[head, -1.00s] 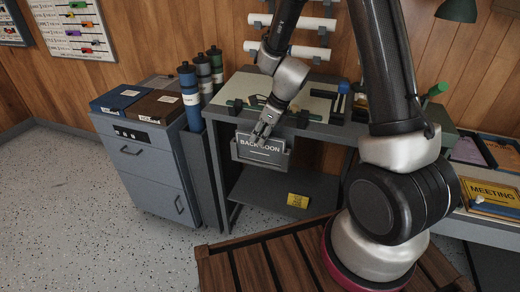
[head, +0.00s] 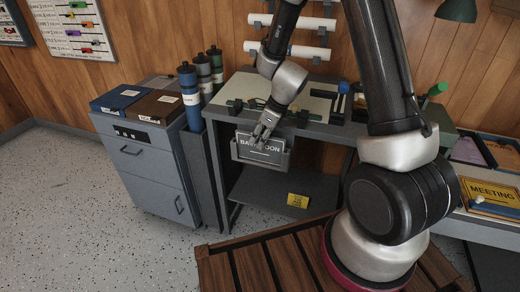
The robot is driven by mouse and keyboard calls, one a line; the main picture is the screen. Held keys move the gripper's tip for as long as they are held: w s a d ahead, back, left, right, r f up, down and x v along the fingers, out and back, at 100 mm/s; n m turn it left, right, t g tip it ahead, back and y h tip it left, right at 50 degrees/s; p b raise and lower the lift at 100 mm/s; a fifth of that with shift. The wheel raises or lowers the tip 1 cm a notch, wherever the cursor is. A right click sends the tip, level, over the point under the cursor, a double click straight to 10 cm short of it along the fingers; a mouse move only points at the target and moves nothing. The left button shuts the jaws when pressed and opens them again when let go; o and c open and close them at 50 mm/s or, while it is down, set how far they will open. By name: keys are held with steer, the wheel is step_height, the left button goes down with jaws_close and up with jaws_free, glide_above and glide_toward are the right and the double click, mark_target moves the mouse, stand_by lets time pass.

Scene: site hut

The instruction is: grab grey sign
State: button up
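My gripper (head: 261,138) is at the sign's upper middle, pointing down, and covers part of the lettering. From this view I cannot tell whether the fingers touch the sign or whether they are open or shut on it.
The desk (head: 330,130) with a pale mat and small tools is behind the gripper. A grey cabinet (head: 145,165) with two binders and several tubes (head: 190,95) stands left. A yellow sign (head: 298,201) lies on the lower shelf. A "MEETING" sign (head: 490,192) is at right.

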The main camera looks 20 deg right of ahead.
jaws_close()
stand_by(0.3)
